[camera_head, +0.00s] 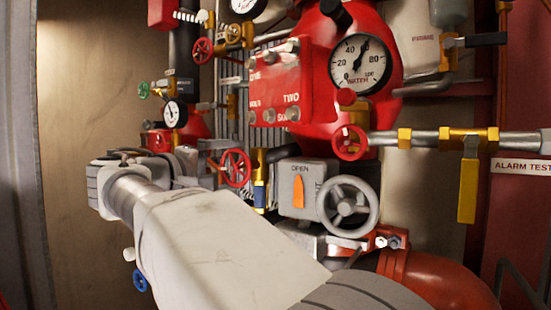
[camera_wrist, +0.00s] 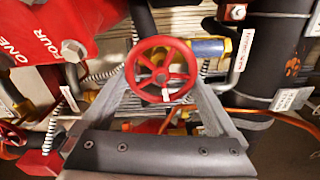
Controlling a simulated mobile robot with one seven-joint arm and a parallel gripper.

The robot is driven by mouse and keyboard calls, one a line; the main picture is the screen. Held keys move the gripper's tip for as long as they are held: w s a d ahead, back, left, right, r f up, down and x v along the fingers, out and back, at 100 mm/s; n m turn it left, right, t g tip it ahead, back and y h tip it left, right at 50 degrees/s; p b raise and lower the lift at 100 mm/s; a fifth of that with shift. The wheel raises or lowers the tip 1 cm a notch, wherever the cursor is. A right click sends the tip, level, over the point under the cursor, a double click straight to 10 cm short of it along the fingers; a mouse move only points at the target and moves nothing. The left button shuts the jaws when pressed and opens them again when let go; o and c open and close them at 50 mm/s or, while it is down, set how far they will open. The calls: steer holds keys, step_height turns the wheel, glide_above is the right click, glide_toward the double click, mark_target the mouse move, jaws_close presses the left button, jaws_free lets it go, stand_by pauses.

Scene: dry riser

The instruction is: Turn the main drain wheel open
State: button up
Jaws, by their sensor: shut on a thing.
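A red spoked handwheel (camera_wrist: 161,50) fills the middle of the wrist view, with a small white tag across its lower part. I take it for the main drain wheel, but I cannot read its tag. My gripper (camera_wrist: 164,78) has one grey finger on each side of this wheel and is shut on it. The head view shows the red wheel (camera_head: 236,168) just right of my gripper (camera_head: 214,165). My arm crosses the lower left there. The exact finger contact and the valve stem behind the wheel are partly hidden.
A grey handwheel (camera_head: 348,206) stands beside a box with an orange OPEN pointer (camera_head: 298,192). Another red wheel (camera_head: 349,142), a brass valve with a yellow lever (camera_head: 467,190) and a pressure gauge (camera_head: 359,64) crowd the right. Bare wall (camera_head: 90,110) lies at the left.

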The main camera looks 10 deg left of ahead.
steer(key=shift+n+p, duration=0.35)
steer(key=shift+n, duration=0.55)
steer(key=shift+f, duration=0.15)
steer(key=o, duration=1)
steer(key=shift+s+a, duration=0.1)
steer(key=b+v, duration=0.2)
steer(key=v, duration=1.5)
